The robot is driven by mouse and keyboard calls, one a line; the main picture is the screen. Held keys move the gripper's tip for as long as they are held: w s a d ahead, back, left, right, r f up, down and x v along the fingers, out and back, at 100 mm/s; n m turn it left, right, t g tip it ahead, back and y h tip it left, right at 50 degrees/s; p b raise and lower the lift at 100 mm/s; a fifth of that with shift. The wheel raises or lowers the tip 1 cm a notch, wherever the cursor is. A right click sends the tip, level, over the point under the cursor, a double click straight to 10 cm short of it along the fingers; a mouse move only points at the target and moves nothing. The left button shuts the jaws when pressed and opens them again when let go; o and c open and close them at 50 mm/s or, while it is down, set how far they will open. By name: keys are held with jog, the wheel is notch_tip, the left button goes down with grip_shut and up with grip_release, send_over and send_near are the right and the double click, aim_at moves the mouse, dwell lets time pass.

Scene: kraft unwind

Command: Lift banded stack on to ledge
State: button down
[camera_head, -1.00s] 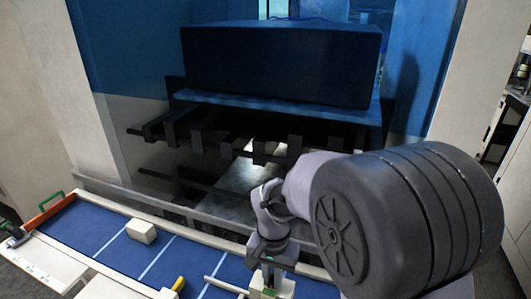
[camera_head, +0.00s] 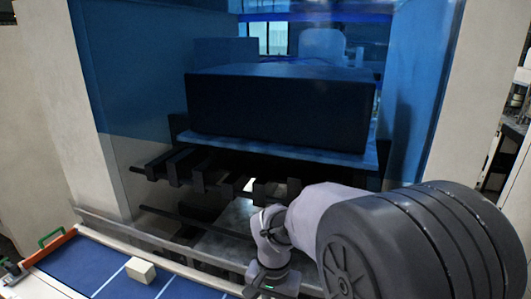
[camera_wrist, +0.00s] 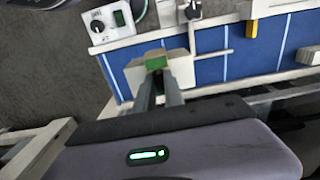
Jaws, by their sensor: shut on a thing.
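My gripper (camera_wrist: 158,80) is shut on a cream block with a green band (camera_wrist: 155,62), which looks like the banded stack. In the wrist view the stack is at the far ends of the two grey fingers, over the end of the blue-topped bench (camera_wrist: 209,72). I cannot tell whether it touches the bench. In the head view only my wrist shows at the bottom edge; the fingers and stack are cut off. A pale rail (camera_head: 170,258) runs along the bench's far side; I cannot tell whether it is the ledge.
A loose cream block (camera_head: 140,270) lies on the blue top. A yellow piece (camera_wrist: 252,28) and a control box with a dial (camera_wrist: 110,22) show in the wrist view. Behind the bench stands a blue machine with a large dark box (camera_head: 280,108) above dark bars.

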jog(key=s+a+b, duration=0.4)
jog(key=s, duration=0.7)
jog(key=shift+s, duration=0.15)
jog(key=shift+a, duration=0.1)
jog(key=s, duration=0.1)
jog(key=s+a, duration=0.1)
jog(key=shift+s+b, duration=0.3)
jog(key=shift+s, duration=0.05)
jog(key=shift+w, duration=0.1)
jog(key=w+a, duration=0.4)
jog(key=a, duration=0.7)
jog(key=shift+a+p, duration=0.15)
jog(key=shift+p, duration=0.25)
